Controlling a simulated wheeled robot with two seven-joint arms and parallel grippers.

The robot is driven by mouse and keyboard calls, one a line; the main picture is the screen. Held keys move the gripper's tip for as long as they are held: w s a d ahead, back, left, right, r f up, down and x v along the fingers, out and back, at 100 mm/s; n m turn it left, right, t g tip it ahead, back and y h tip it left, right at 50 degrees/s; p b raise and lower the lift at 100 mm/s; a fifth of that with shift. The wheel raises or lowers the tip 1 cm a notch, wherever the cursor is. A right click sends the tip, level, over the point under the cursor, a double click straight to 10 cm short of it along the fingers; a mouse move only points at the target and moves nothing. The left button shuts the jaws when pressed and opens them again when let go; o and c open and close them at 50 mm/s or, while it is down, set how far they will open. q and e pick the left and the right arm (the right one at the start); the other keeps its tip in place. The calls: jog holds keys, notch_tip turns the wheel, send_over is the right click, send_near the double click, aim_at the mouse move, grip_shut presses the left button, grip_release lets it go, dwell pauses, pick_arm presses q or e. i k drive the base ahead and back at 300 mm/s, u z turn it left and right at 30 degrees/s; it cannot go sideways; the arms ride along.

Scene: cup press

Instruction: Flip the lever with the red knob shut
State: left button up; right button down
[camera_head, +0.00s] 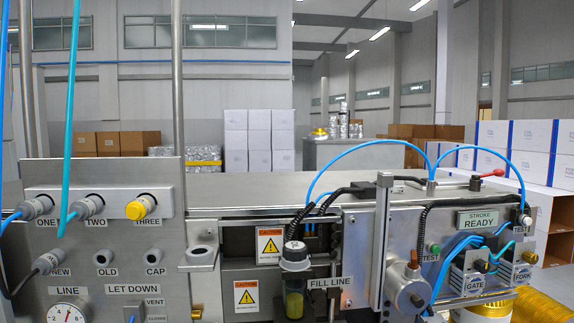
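The lever with the red knob (491,174) is on top of the machine at the right. Its red grip points right and slightly upward from a dark metal pivot (476,184), lying low over the steel top. I cannot tell from this view whether it is fully open or shut. Neither my left nor my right gripper is in view.
The steel machine top (290,187) is mostly clear. Blue hoses (372,143) arch up near the lever, and a cyan hose (70,120) hangs at the left. A metal post (382,240) stands in front. White boxes (520,137) are behind at the right.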

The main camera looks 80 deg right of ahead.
aim_at(497, 172)
jog(key=z, duration=3.8)
jog(key=i, duration=0.2)
jog(key=z, duration=0.05)
